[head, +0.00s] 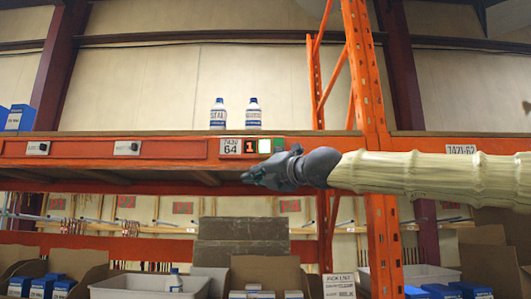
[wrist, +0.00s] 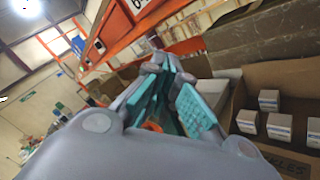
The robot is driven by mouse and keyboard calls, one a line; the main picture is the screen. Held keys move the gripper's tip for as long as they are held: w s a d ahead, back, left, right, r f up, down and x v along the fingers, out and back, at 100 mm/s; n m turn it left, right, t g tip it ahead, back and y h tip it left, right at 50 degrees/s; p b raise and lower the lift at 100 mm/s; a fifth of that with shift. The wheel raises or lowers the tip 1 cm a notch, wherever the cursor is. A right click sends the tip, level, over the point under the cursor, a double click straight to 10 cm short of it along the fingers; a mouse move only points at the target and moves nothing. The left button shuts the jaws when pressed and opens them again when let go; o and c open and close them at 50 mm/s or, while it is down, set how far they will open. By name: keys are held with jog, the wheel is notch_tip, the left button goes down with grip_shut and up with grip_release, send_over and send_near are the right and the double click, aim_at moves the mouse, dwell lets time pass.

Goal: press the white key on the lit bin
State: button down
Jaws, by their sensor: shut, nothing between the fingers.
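The white key (head: 264,146) is a lit white square on the orange shelf beam. It sits between a red digit display reading 1 (head: 250,146) and a green panel (head: 278,144). A label reading 64 (head: 230,147) is to its left. My gripper (head: 250,177) is shut and empty, just below the beam and a little left of and below the key. In the wrist view my gripper (wrist: 155,48) has its fingertips towards the orange beam (wrist: 123,40). A white label's corner shows at the top edge there; the key is not visible in that view.
Two white bottles (head: 217,114) (head: 253,114) stand on the shelf above the key. An orange upright post (head: 366,70) stands to the right. Below are cardboard bins with small boxes (wrist: 247,121) and a white tray (head: 110,289). Space in front of the beam's left part is clear.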

aim_at(264, 146)
jog(key=s+d+r+m, duration=0.1)
jog(key=s+r, duration=0.1)
jog(key=r, duration=0.2)
jog(key=s+d+r+y, duration=0.1)
jog(key=r, duration=0.4)
jog(key=shift+s+d+r+m+t+y, duration=0.25)
jog(key=shift+s+r+m+t+y, duration=0.05)
jog(key=shift+s+m+t, duration=0.1)
jog(key=shift+w, duration=0.15)
jog(key=shift+w+p, duration=3.15)
jog(key=shift+w, duration=1.15)
jog(key=shift+w, duration=0.15)
jog(key=shift+w+p, duration=0.3)
jog(key=shift+p, duration=0.05)
